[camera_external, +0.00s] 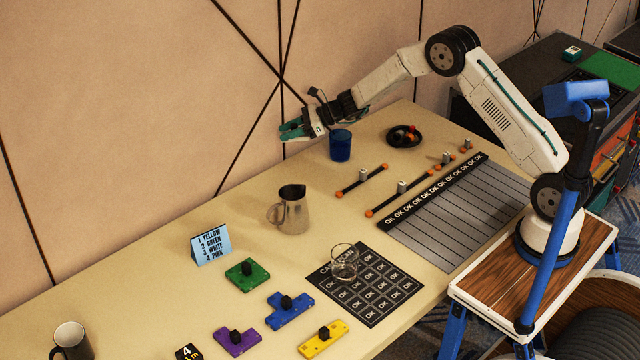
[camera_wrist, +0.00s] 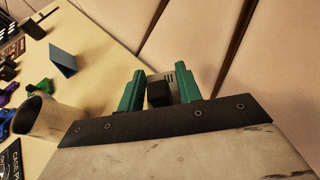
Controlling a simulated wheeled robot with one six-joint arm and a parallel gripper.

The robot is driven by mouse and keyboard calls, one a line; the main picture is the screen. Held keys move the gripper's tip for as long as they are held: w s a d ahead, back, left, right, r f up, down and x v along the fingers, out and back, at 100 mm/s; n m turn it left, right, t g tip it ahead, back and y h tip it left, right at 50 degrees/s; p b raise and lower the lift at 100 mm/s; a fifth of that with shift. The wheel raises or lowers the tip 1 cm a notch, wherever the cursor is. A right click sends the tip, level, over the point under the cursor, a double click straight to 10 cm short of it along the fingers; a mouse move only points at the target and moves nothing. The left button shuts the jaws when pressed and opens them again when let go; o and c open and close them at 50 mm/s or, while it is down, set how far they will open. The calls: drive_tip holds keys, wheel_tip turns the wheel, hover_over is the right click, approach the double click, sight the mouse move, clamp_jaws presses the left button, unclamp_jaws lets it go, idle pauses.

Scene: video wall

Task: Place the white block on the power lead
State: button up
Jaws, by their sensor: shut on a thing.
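My gripper (camera_external: 292,130) is raised above the far edge of the table, near the wall. In the wrist view my gripper (camera_wrist: 160,90) has its green fingers shut on the white block (camera_wrist: 171,77), a pale piece with a black knob facing the camera. The block is held clear of the table. In the external view the fingers mostly hide it. I cannot make out which thing is the power lead.
A blue cup (camera_external: 340,145) stands just right of my gripper, with a dark bowl (camera_external: 404,136) beyond. A metal pitcher (camera_external: 292,212), a blue sign (camera_external: 211,244), a glass (camera_external: 344,262) on a black OK mat (camera_external: 385,290) and green (camera_external: 247,274), blue (camera_external: 288,309), purple (camera_external: 236,342), yellow (camera_external: 322,340) blocks stand nearer.

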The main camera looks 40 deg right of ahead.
drive_tip(key=s+d+f+m+t+h, duration=0.1)
drive_tip(key=s+d, duration=0.3)
drive_tip(key=d, duration=0.6)
drive_tip(key=s+d+m+t, duration=0.1)
drive_tip(key=s+d, duration=0.3)
drive_tip(key=d, duration=0.6)
drive_tip(key=s+d+f+m+h, duration=0.1)
drive_tip(key=s+d, duration=0.3)
drive_tip(key=d, duration=0.7)
drive_tip(key=s+d+t, duration=0.1)
drive_tip(key=s+d, duration=0.5)
drive_tip(key=s, duration=0.3)
drive_tip(key=s+f, duration=0.1)
drive_tip(key=s, duration=0.3)
drive_tip(key=n+g, duration=0.1)
hover_over(399, 133)
drive_tip(key=shift+w+d+f+y, duration=0.15)
drive_tip(key=shift+f+y, duration=0.25)
drive_tip(key=shift+f, duration=2.2)
